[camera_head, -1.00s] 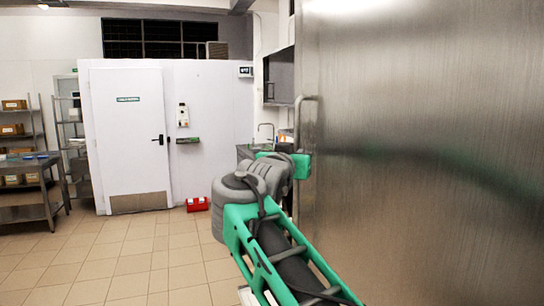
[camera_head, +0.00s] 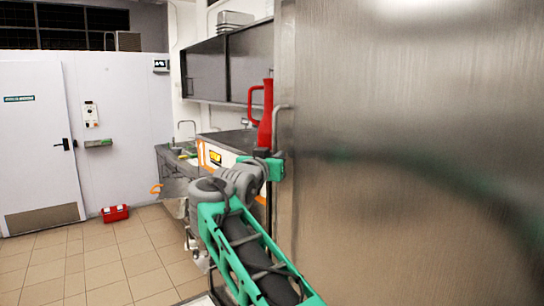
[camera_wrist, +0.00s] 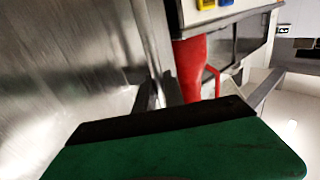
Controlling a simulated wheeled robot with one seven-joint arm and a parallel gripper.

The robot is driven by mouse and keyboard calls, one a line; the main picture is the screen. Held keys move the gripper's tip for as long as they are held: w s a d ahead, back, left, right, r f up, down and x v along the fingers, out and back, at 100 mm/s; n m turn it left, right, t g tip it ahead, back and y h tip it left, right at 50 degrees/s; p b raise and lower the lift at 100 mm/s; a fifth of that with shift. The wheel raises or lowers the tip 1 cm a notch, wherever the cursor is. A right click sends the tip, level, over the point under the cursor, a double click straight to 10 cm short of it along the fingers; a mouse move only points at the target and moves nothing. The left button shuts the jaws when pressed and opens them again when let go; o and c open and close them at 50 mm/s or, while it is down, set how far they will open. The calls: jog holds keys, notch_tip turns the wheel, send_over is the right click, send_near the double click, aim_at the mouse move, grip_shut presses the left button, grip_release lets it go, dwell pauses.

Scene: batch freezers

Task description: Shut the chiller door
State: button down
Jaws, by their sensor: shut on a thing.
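The chiller door (camera_head: 410,150) is a large brushed-steel panel that fills the right of the head view. Its upright bar handle (camera_head: 279,122) is at the panel's left edge. My gripper (camera_head: 275,166) is at the lower part of this handle and shut on it. In the wrist view the steel door (camera_wrist: 70,70) fills the left side, and the dark fingers (camera_wrist: 158,92) reach to its edge behind the green gripper body. The exact grip on the bar is partly hidden. The chiller's opening is not visible.
A machine with a red lever (camera_head: 265,115) stands just beyond the handle, close to my gripper. A sink counter (camera_head: 180,160) and dark wall cabinets (camera_head: 230,65) are behind. A red box (camera_head: 115,213) lies by the white door (camera_head: 35,140).

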jog(key=shift+w+d+f, duration=0.15)
jog(key=shift+d+f, duration=0.15)
jog(key=shift+f, duration=0.05)
jog(key=c, duration=1.6)
grip_release()
jog(key=shift+d, duration=0.15)
jog(key=shift+o, duration=0.7)
jog(key=shift+f, duration=0.1)
jog(key=shift+a+f+b, duration=0.2)
jog(key=shift+a+b, duration=0.05)
jog(key=shift+b, duration=0.05)
jog(key=b+v, duration=0.1)
jog(key=v, duration=0.1)
jog(key=b+v, duration=0.1)
jog(key=v, duration=0.2)
jog(key=r+b+v, duration=0.1)
jog(key=v, duration=0.2)
